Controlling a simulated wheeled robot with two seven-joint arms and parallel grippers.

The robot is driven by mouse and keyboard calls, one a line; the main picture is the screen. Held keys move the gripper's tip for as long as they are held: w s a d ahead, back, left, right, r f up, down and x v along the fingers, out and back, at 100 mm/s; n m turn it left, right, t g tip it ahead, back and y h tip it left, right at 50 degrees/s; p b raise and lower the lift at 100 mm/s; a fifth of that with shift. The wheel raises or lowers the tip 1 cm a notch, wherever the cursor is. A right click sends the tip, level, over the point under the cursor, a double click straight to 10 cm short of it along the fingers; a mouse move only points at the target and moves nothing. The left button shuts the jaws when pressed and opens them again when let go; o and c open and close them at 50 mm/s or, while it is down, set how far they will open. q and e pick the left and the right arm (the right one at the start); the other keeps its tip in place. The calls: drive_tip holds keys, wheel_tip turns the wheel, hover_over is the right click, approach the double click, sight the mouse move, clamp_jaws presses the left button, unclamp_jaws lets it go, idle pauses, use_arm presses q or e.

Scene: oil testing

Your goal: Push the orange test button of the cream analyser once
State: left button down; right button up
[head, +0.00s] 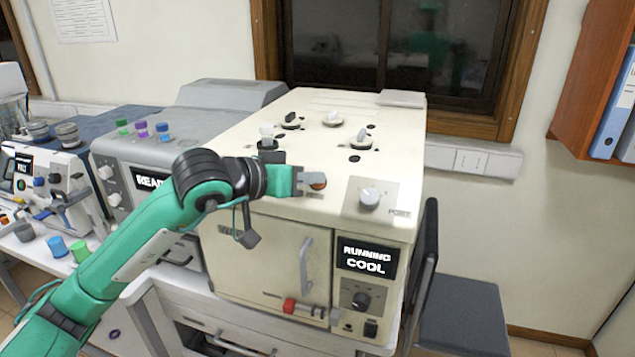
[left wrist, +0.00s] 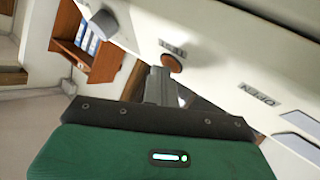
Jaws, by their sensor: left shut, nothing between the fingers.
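The cream analyser (head: 262,250) stands on the bench in the middle of the head view. Its display (head: 367,256) reads "RUNNING COOL". The orange test button (head: 318,184) is on the sloped upper front, left of a grey knob (head: 369,197). My left gripper (head: 308,182) is shut and empty, its fingertips right at the button; contact cannot be told for sure. In the left wrist view the shut fingers (left wrist: 161,84) point at the orange button (left wrist: 172,62), which shows just past their tips. My right gripper is not in view.
A grey machine (head: 120,160) with a "READY" display stands to the left, with coloured caps on top. A dark chair (head: 460,310) stands at the right.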

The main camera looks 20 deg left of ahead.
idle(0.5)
use_arm(q)
drive_tip(key=shift+s+r, duration=0.45)
drive_tip(key=shift+r, duration=0.15)
drive_tip(key=s+r, duration=0.1)
drive_tip(key=r, duration=0.1)
drive_tip(key=s+r, duration=0.2)
drive_tip(key=shift+p, duration=0.3)
drive_tip(key=shift+w, duration=0.1)
idle(0.4)
